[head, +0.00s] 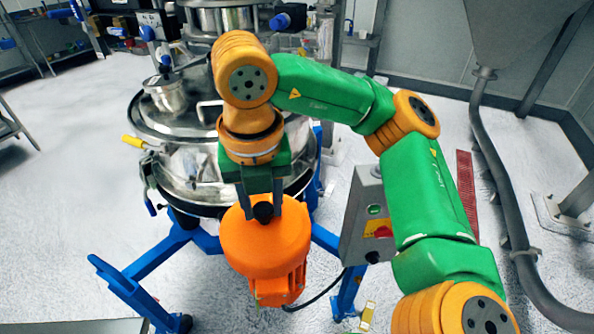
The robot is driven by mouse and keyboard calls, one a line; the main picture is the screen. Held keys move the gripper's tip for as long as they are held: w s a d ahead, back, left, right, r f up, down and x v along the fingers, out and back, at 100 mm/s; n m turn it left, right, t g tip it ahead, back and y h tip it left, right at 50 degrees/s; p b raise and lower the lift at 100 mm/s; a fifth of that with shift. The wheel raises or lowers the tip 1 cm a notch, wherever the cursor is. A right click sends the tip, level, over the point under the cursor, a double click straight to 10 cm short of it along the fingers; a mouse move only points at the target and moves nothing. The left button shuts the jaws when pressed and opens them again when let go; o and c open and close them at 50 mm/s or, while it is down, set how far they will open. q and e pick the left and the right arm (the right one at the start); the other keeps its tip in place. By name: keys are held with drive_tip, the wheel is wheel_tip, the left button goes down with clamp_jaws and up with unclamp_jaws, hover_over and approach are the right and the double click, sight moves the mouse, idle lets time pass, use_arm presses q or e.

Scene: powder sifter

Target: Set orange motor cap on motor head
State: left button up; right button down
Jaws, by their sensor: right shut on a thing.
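The orange motor cap (252,245) is a round cover with a black knob (263,212) on top. My right gripper (264,205) points down and is shut on this knob. The orange motor (282,287) shows below the cap, on the front of the sifter. The cap covers the motor head from above and looks in line with it. I cannot tell whether the cap rests on the head or hangs just above it. My left gripper is not in view.
The shiny steel sifter (190,165) stands behind the motor on a blue wheeled frame (130,285). A grey control box (362,220) with a red switch stands right of the motor, close to my right arm.

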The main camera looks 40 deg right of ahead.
sight(263, 197)
drive_tip(key=w+d+f, duration=0.1)
drive_tip(key=w+d, duration=0.1)
drive_tip(key=w, duration=0.1)
drive_tip(key=w+d+f, duration=0.1)
drive_tip(key=shift+w+f, duration=0.25)
drive_tip(key=shift+f, duration=0.05)
drive_tip(key=w+d+f, duration=0.1)
drive_tip(key=f, duration=0.2)
drive_tip(key=w+d+f, duration=0.2)
drive_tip(key=f, duration=0.1)
drive_tip(key=w+d+f, duration=0.1)
drive_tip(key=w+f, duration=0.1)
drive_tip(key=f, duration=0.1)
drive_tip(key=shift+d+f, duration=0.2)
drive_tip(key=shift+f, duration=0.1)
drive_tip(key=shift+f+b, duration=0.3)
drive_tip(key=shift+f, duration=0.35)
drive_tip(key=c, duration=0.6)
unclamp_jaws()
drive_tip(key=shift+o, duration=0.6)
drive_tip(key=shift+r, duration=0.1)
drive_tip(key=shift+r, duration=0.1)
